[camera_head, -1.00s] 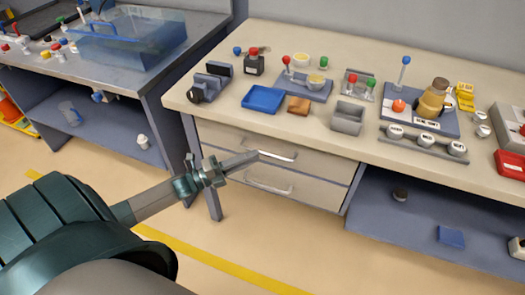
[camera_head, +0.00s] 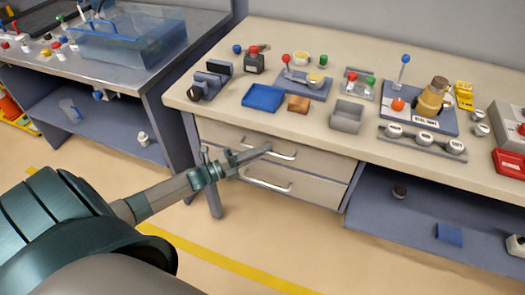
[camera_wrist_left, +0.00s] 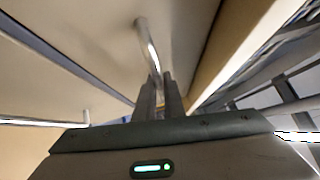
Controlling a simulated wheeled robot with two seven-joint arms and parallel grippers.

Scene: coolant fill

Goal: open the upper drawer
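The upper drawer (camera_head: 320,164) has a pale front and a silver bar handle (camera_head: 284,154). It looks closed, flush under the worktop. In the left wrist view, the handle bar (camera_wrist_left: 149,42) runs down between the fingertips (camera_wrist_left: 158,82). The fingers are close together on the bar and hide its near end. My right gripper is not in view.
The lower drawer (camera_head: 310,188) with its own handle sits just below. The worktop (camera_head: 215,118) carries a blue tray (camera_head: 263,97), a grey bin (camera_head: 347,117) and other parts. A second bench with a clear tank (camera_head: 130,40) stands at left. The floor before the drawers is clear.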

